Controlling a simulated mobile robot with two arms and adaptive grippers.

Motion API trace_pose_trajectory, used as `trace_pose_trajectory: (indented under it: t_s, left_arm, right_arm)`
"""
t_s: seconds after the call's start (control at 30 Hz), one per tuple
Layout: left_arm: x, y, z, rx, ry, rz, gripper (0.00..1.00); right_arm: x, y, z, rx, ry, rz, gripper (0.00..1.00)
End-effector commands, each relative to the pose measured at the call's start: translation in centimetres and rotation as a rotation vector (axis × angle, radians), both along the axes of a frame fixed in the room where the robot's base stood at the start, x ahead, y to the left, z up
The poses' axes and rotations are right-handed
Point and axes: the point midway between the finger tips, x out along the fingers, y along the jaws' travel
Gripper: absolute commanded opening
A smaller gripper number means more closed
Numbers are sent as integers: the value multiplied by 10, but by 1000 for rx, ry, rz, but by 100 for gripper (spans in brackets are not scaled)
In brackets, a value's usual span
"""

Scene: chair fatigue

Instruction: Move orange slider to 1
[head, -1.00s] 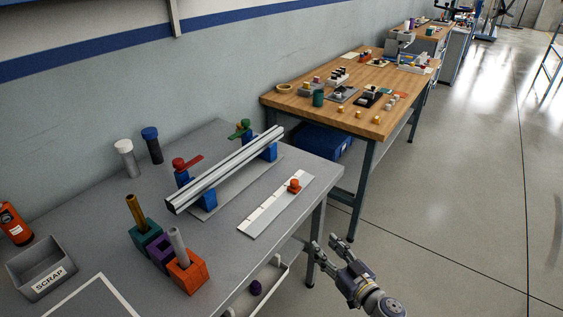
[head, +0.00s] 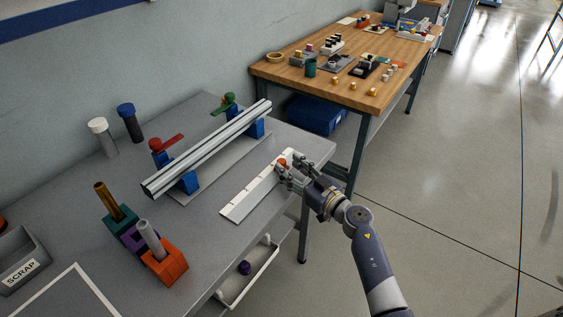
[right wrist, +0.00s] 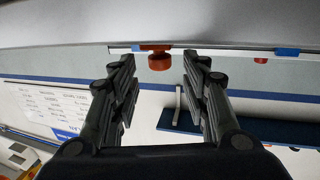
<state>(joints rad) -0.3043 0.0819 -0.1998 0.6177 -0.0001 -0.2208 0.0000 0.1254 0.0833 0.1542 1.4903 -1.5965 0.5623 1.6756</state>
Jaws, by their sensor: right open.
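The orange slider (head: 283,163) sits near the far right end of the white marked strip (head: 247,196) on the grey table. My right gripper (head: 288,170) is at the slider, partly in front of it in the head view. In the right wrist view the slider (right wrist: 159,60) shows between and just beyond the two open fingertips (right wrist: 158,62), with a gap on both sides. The numbers on the strip are too small to read. My left gripper is not in view.
A silver rail (head: 210,148) on blue supports stands behind the strip. A scrap bin (head: 22,262) is at the left edge. A wooden table (head: 345,85) with small parts stands behind.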

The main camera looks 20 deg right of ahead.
Motion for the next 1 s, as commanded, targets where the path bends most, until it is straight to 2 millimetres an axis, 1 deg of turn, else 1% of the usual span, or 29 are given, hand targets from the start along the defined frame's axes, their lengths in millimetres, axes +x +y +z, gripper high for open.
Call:
trace_pose_trajectory:
  t_s: [0.03,0.1,0.3,0.43,0.67,0.77,0.8,0.87,1.0]
  left_arm:
    - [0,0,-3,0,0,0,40]
    - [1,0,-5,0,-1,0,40]
    - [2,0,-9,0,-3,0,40]
    - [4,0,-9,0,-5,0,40]
    - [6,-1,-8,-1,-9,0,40]
    - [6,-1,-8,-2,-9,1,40]
    - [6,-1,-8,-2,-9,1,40]
    - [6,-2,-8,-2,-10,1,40]
    - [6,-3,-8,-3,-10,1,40]
  right_arm:
    - [9,4,-1,3,-1,0,42]
    - [19,9,-1,2,-1,1,42]
    - [37,16,-1,1,0,0,42]
    - [41,18,0,0,0,0,42]
    - [41,18,0,0,1,0,42]
    - [41,18,0,0,1,0,22]
    - [41,18,0,0,1,0,13]
    - [41,18,0,0,1,0,0]
    - [41,18,0,0,1,1,0]
